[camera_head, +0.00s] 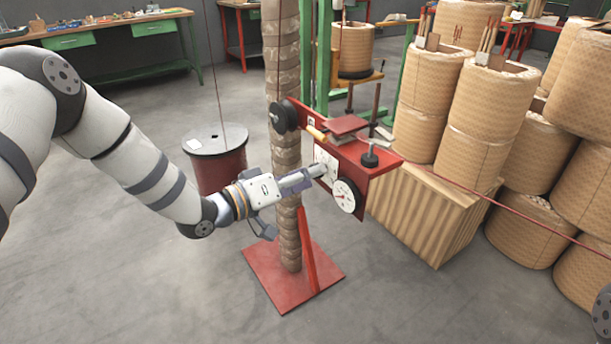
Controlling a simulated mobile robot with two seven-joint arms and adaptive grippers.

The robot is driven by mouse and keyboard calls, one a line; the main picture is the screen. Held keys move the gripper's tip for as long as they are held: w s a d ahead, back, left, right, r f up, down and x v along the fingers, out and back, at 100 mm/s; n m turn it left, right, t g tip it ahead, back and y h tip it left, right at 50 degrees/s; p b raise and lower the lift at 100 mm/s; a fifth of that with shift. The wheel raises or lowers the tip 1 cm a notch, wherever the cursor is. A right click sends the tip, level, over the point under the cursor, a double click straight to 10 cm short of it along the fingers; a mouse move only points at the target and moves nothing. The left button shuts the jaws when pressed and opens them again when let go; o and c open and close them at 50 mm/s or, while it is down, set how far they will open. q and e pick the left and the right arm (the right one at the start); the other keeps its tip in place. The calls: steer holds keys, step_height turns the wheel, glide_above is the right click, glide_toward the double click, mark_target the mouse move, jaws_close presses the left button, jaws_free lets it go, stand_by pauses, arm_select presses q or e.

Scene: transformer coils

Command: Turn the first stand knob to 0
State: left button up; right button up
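The stand has a red base plate (290,278), a tall brown wrapped column (284,60) and a red bracket (383,166). On the bracket's front face are a white plate (327,158) and, below it to the right, a round white dial gauge (345,195). My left gripper (316,172) reaches in from the left, its tip at the white plate, touching or just in front of it. I cannot tell how far apart the fingers are. My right gripper is out of view.
A black wheel (283,117) sits on the bracket's left end, and a black handle (370,157) on its right. A red drum (220,165) stands behind my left wrist. A wooden crate (425,215) and several wrapped coils (487,95) crowd the right. The front floor is clear.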

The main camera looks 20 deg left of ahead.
arm_select(q)
steer(key=v, duration=1.2)
steer(key=shift+f, duration=0.1)
steer(key=s+d+f+g+y+p, duration=0.1)
steer(key=s+d+f+g+y, duration=0.15)
steer(key=s+f, duration=0.45)
steer(key=s+d+f+g+y+p, duration=0.1)
steer(key=s+d+f+g+y, duration=0.1)
steer(key=s+f+g, duration=0.5)
steer(key=s+a+f+m+g+y+p, duration=0.1)
steer(key=s+f+g+y, duration=0.1)
steer(key=s, duration=1.1)
steer(key=s+a+f+m+g+y+p, duration=0.1)
steer(key=s+f+g+y, duration=0.2)
steer(key=s, duration=1.1)
steer(key=shift+s+a+f+g, duration=0.35)
steer(key=shift+f+g, duration=0.3)
steer(key=shift+g, duration=0.4)
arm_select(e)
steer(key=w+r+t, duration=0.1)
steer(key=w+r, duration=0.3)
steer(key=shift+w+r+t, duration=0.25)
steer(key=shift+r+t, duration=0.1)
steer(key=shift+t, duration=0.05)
arm_select(q)
steer(key=shift+w, duration=0.15)
